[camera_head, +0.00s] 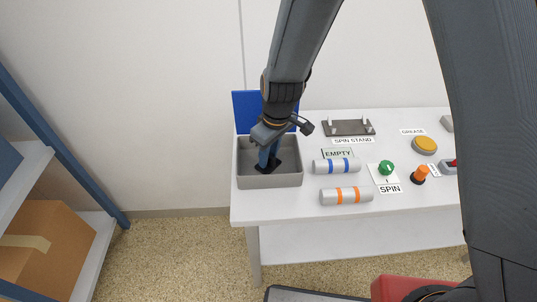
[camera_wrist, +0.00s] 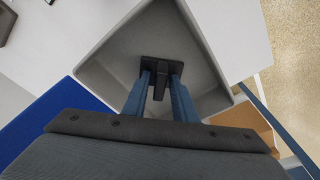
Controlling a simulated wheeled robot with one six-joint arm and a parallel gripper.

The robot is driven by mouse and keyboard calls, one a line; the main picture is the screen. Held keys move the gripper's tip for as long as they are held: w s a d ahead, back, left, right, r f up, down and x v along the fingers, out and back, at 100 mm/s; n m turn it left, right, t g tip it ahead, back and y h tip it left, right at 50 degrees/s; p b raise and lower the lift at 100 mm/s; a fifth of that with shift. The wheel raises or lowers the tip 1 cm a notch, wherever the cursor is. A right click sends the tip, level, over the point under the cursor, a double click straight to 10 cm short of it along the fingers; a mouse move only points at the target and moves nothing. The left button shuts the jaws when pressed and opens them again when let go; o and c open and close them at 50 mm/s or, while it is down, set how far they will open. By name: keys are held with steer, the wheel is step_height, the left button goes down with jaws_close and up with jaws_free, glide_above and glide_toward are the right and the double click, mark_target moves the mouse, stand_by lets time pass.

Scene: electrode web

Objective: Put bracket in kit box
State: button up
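The bracket (camera_wrist: 162,64) is a black part with a flat plate and an upright tab. It is inside the grey kit box (camera_wrist: 207,45), low near the box floor; I cannot tell whether it rests on it. My gripper (camera_wrist: 162,76) reaches down into the box, with its two blue fingers on either side of the tab, shut on it. In the head view the kit box (camera_head: 270,181) stands at the table's left end. The bracket's dark plate (camera_head: 266,168) shows inside it under my gripper (camera_head: 267,162).
A blue panel (camera_head: 246,104) stands behind the box. On the white table (camera_head: 285,207) to the right are a spin stand (camera_head: 349,128), two banded cylinders (camera_head: 346,195), a green knob (camera_head: 386,167) and a yellow grease disc (camera_head: 424,144). Shelving (camera_head: 60,150) stands at the left.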

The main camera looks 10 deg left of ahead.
mark_target(273, 158)
steer(key=shift+o, duration=0.3)
steer(key=shift+r, duration=0.1)
steer(key=shift+r, duration=0.5)
step_height(273, 158, up, 11)
steer(key=d+b, duration=0.1)
steer(key=b, duration=0.1)
steer(key=shift+s+d, duration=0.3)
steer(key=shift+s, duration=0.15)
steer(key=s+d+m, duration=0.3)
steer(key=d+m, duration=0.1)
steer(key=d, duration=0.5)
steer(key=s+d+f+m+h, duration=0.1)
steer(key=s+d+m, duration=0.2)
steer(key=d, duration=0.6)
steer(key=s+d+m, duration=0.3)
steer(key=d+m, duration=0.1)
steer(key=d, duration=0.5)
steer(key=shift+s+d+f+m+h, duration=0.15)
steer(key=shift+f+m+h, duration=0.15)
steer(key=shift+f+m, duration=0.1)
